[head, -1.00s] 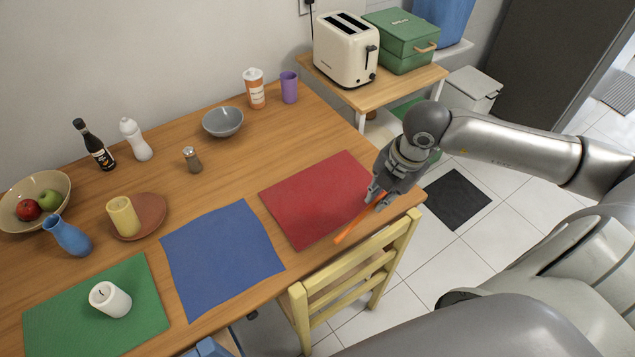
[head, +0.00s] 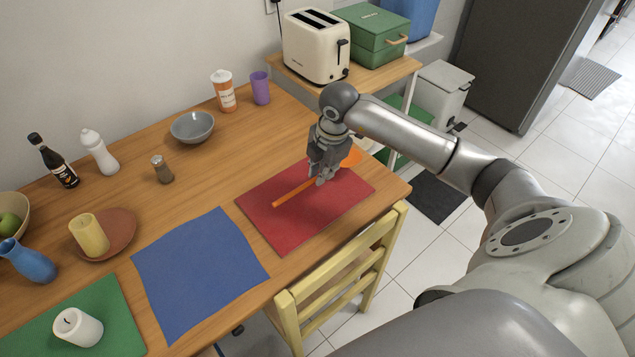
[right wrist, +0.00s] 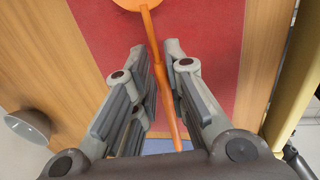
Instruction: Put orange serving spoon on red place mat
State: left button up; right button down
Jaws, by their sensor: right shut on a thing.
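The orange serving spoon (head: 296,191) is held by its handle in my right gripper (head: 323,177), over the red place mat (head: 282,232). Its handle points toward the left of the mat and its round bowl (head: 352,158) shows behind the gripper near the mat's far right edge. In the right wrist view the spoon (right wrist: 157,50) runs between the two fingers (right wrist: 163,95), with the red mat (right wrist: 205,35) beneath. I cannot tell whether the spoon touches the mat. My left gripper is not in view.
The blue place mat (head: 200,270) lies to the left of the red one. A yellow chair (head: 345,270) stands at the table's front edge. The red mat holds nothing else.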

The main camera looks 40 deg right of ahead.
aim_at(318, 189)
jog(key=shift+w+f, duration=0.5)
jog(key=shift+f, duration=0.1)
jog(key=shift+w+a+f+b, duration=0.1)
jog(key=shift+w+f+b, duration=0.2)
jog(key=shift+f+b, duration=0.3)
notch_tip(318, 189, down, 3)
jog(key=b, duration=0.2)
jog(key=shift+w+b, duration=0.1)
jog(key=shift+b, duration=0.2)
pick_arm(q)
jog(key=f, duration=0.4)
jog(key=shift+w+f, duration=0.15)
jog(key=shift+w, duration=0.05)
pick_arm(e)
jog(key=shift+r, duration=0.2)
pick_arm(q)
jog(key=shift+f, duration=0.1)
pick_arm(e)
jog(key=shift+f, duration=0.1)
jog(key=c, duration=1.5)
grip_release()
jog(key=shift+o, duration=0.2)
jog(key=shift+f, duration=0.1)
